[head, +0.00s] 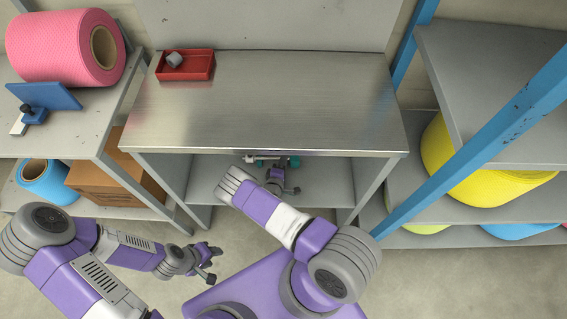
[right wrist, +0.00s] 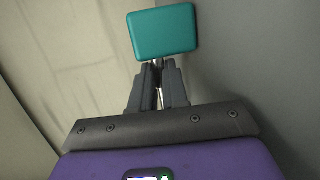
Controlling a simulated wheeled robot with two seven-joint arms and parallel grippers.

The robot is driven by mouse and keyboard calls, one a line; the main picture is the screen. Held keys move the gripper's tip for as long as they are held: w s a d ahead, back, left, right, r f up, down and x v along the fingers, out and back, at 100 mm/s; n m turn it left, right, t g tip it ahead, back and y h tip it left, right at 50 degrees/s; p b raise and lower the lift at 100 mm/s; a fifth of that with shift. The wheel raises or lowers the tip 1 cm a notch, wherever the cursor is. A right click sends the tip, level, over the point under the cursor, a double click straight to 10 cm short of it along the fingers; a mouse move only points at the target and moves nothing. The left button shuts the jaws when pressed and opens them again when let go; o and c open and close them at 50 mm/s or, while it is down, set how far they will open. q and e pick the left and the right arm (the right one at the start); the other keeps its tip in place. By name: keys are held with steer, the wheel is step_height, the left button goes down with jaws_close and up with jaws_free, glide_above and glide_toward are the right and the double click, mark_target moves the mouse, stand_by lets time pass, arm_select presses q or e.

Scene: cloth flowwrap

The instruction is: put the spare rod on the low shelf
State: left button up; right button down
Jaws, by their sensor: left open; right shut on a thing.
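The spare rod (head: 265,158) is pale, with a teal end (head: 294,161) at its right. It lies crosswise under the front of the steel bench, over the low shelf (head: 325,182). My right gripper (head: 274,170) reaches in under the bench top and is shut on the rod. In the right wrist view the teal end (right wrist: 162,31) shows just past the shut fingers (right wrist: 158,68). I cannot tell whether the rod touches the low shelf. My left gripper (head: 212,262) is open and empty, low over the floor at the left.
The bench top (head: 280,100) overhangs the low shelf and holds a red tray (head: 203,68) with a grey piece. A left rack holds a pink roll (head: 60,47), a blue roll (head: 42,180) and a cardboard box (head: 105,175). A blue-post rack (head: 480,125) stands right with yellow rolls.

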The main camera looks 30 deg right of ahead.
steer(key=shift+r, duration=0.1)
steer(key=c, duration=1.1)
jaws_free()
steer(key=shift+c, duration=0.2)
steer(key=shift+s+a+r, duration=0.1)
steer(key=shift+s+a, duration=0.1)
steer(key=shift+a, duration=0.05)
steer(key=p+v, duration=0.4)
steer(key=v, duration=0.6)
steer(key=shift+s+a+r, duration=0.1)
steer(key=shift+s+a, duration=0.1)
steer(key=shift+a, duration=0.05)
steer(key=shift+s+a, duration=0.25)
steer(key=shift+s, duration=0.05)
steer(key=shift+w, duration=0.1)
